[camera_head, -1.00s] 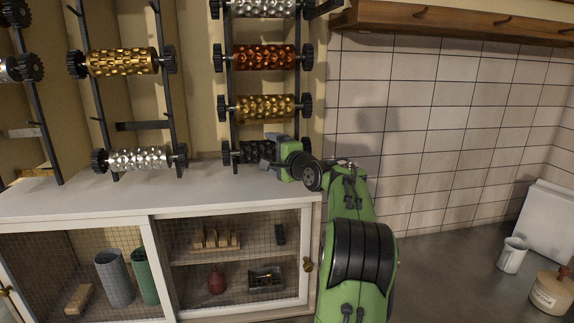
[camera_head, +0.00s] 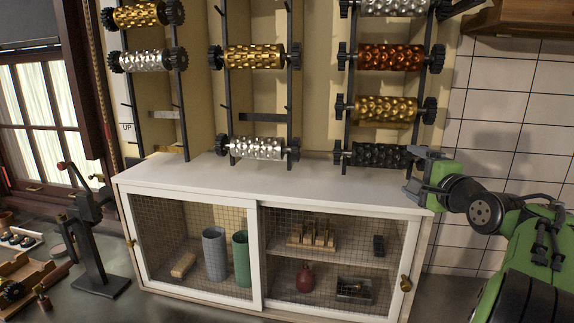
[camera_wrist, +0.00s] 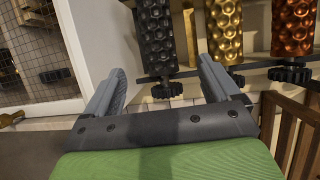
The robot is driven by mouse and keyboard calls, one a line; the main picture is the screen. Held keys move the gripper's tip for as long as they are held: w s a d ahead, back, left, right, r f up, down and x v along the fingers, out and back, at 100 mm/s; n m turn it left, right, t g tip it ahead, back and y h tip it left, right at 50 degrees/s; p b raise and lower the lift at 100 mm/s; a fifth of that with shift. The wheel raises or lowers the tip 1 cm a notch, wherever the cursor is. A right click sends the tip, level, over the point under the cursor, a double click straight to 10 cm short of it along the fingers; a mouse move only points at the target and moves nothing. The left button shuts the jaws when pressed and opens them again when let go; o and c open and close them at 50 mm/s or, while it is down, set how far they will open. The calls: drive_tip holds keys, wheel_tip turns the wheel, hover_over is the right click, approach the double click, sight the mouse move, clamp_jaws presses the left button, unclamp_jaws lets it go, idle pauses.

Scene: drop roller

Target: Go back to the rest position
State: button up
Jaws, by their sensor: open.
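My gripper (camera_head: 416,172) is at the right of the head view, above the right end of the white cabinet top. In the wrist view its two fingers (camera_wrist: 164,86) are spread wide with nothing held between them. A black textured roller (camera_head: 380,155) lies on the lowest level of the right rack, just left of my gripper. In the wrist view the black roller (camera_wrist: 154,38) is beyond the fingers, with a gap in front of them. A gold roller (camera_head: 384,109) and a copper roller (camera_head: 390,57) sit above it.
The white cabinet (camera_head: 290,185) stands below the racks. Silver (camera_head: 258,148) and gold (camera_head: 253,56) rollers hang on the middle rack. A dark hand press (camera_head: 95,240) stands at the left. A wooden rack (camera_wrist: 297,135) shows at the wrist view's right edge.

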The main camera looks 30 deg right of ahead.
drive_tip(key=w+a+f+n+g+y, duration=0.1)
drive_tip(key=w+a+f+n, duration=0.15)
drive_tip(key=a, duration=0.55)
drive_tip(key=w+a+f+n+g+y, duration=0.2)
drive_tip(key=w+a+n, duration=0.15)
drive_tip(key=a, duration=0.45)
drive_tip(key=s+a+f+n+g, duration=0.1)
drive_tip(key=s+a+f+n, duration=0.15)
drive_tip(key=a, duration=0.35)
drive_tip(key=s+a+f+n+g, duration=0.1)
drive_tip(key=s+a+f+n, duration=0.15)
drive_tip(key=a, duration=0.45)
drive_tip(key=s+a+f+n+g, duration=0.2)
drive_tip(key=s+a+f+n, duration=0.1)
drive_tip(key=s, duration=0.3)
drive_tip(key=s+a+f+n+g+y, duration=0.1)
drive_tip(key=s+a+f+n+g, duration=0.1)
drive_tip(key=s+a+f+n, duration=0.1)
drive_tip(key=s+a+f+n+g+y, duration=0.1)
drive_tip(key=s+a+f+n, duration=0.2)
drive_tip(key=s, duration=0.7)
wheel_tip(320, 180, down, 3)
drive_tip(key=shift+a+r+n+g, duration=0.1)
drive_tip(key=shift+a+n+g, duration=0.25)
drive_tip(key=shift+n, duration=0.55)
drive_tip(key=shift+s+d, duration=0.1)
